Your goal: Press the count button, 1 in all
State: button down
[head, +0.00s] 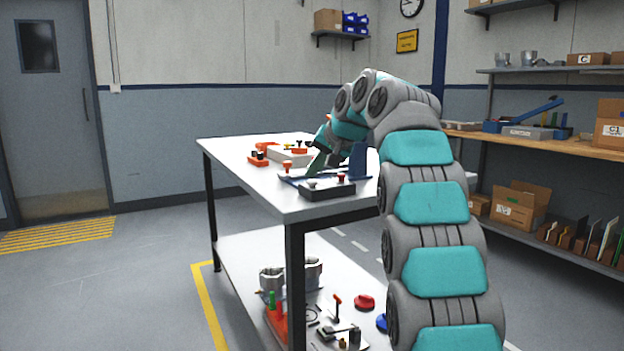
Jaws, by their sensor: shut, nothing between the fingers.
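A dark box (328,190) stands at the near edge of the white-topped table. It carries a pale knob (312,183) and a red knob (341,178). I cannot tell from this view which of these, if either, is the count button. My gripper (314,172) is at the end of my grey and teal arm, bent down over the table just behind the box. It is shut and empty, and the picture does not show whether it touches anything. Its fingertips are small and partly merge with the blue fixture (358,162) beside it.
Orange parts (258,161) and a pale block (288,155) lie farther back on the table (228,151). A lower shelf (240,262) holds metal housings and tools. A workbench (560,143) with boxes stands at right. The floor at left is clear.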

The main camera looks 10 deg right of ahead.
aim_at(314, 181)
jog(key=shift+r, duration=0.1)
jog(key=shift+r+p, duration=0.8)
jog(key=shift+p, duration=0.15)
notch_tip(314, 181, up, 3)
jog(key=p, duration=0.3)
jog(key=shift+r+p, duration=0.55)
jog(key=shift+r, duration=0.55)
jog(key=shift+f, duration=0.1)
jog(key=s+f+n+g+h, duration=0.1)
jog(key=s+f+g, duration=0.2)
jog(key=s+f, duration=0.8)
jog(key=s+f+n+g+h, duration=0.1)
jog(key=s+f+g, duration=0.2)
jog(key=s+f, duration=0.9)
jog(key=s+f+n+g+h, duration=0.1)
jog(key=s+f+g, duration=0.3)
jog(key=s, duration=2.7)
notch_tip(314, 181, down, 7)
jog(key=shift+s+f+n+h, duration=0.15)
jog(key=shift+s+n+h, duration=0.25)
jog(key=shift+n, duration=0.2)
